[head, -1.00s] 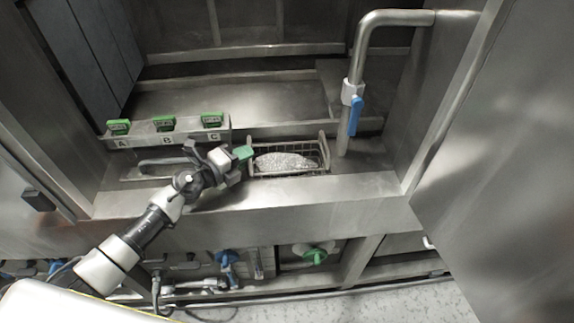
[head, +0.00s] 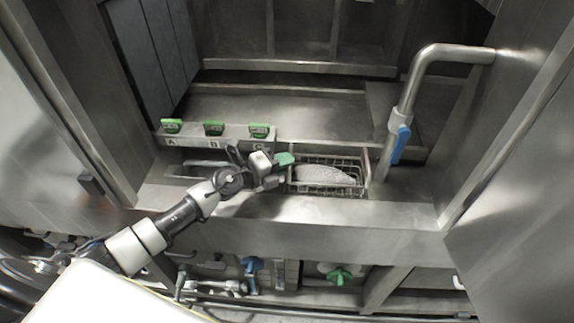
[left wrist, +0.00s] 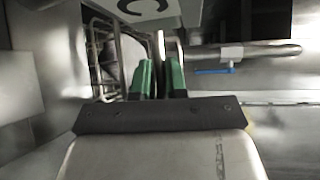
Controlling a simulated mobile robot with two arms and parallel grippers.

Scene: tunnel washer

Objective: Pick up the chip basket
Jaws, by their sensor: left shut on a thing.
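The chip basket (head: 347,190) is a wire basket holding a pale grey heap of chips (head: 325,174). It sits in a recess of the steel ledge, right of the middle in the head view. My left gripper (head: 285,159) reaches its left end from the left, with green fingertips shut on the basket. In the left wrist view, the basket wires (left wrist: 103,70) show at the upper left. The green fingers (left wrist: 161,76) close around a thin upright bar there; the exact grip point is partly hidden. My right gripper is not in view.
Green tags (head: 213,128) stand on a rail marked A, B and C behind my left arm. A bent steel pipe with a blue lever (head: 401,146) rises close to the basket's right. Blue (head: 252,264) and green (head: 339,275) valve knobs sit below the ledge.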

